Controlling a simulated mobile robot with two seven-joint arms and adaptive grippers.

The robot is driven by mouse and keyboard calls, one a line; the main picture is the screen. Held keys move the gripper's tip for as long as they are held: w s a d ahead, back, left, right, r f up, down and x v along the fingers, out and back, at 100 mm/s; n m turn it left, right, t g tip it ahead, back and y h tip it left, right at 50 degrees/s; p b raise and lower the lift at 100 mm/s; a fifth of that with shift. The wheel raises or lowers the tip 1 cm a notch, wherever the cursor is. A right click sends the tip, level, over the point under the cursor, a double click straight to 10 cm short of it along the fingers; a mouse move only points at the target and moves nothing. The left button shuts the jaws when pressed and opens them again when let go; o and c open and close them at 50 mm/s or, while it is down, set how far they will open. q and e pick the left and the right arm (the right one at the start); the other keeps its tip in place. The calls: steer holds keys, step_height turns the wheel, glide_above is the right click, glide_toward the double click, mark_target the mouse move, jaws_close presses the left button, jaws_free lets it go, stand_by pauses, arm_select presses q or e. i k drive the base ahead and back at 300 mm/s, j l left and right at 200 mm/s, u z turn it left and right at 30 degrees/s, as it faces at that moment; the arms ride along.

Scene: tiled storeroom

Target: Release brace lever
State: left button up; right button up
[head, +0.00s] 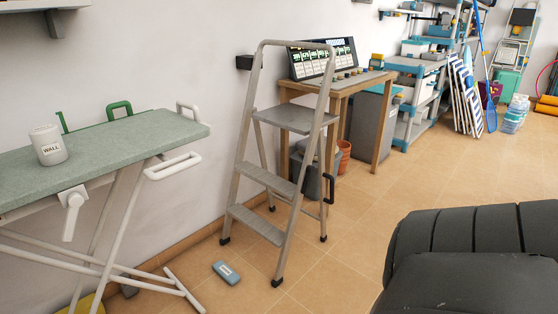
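A grey folding stepladder (285,120) stands open in the middle of the head view, with a black lever-like handle (329,188) on its right side. An ironing board (110,150) with a green cover stands at the left. A white lever (72,212) hangs down from the front edge below its top. No label shows which of these is the brace lever. Neither of my grippers is in view, and nothing is seen touching the levers.
A white cup marked "WALL" (48,145) stands on the board. A small blue-grey case (226,272) lies on the floor before the ladder. A wooden table (340,86) with a panel stands behind.

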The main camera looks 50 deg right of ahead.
mark_target(310, 169)
steer(key=z, duration=1.75)
steer(key=i+j+z, duration=0.3)
steer(key=j, duration=0.25)
steer(key=i+j+z, duration=0.15)
steer(key=i+j, duration=0.1)
steer(key=j, duration=0.25)
steer(key=i+j, duration=0.1)
steer(key=j, duration=0.3)
steer(key=i+j, duration=0.1)
steer(key=j, duration=0.25)
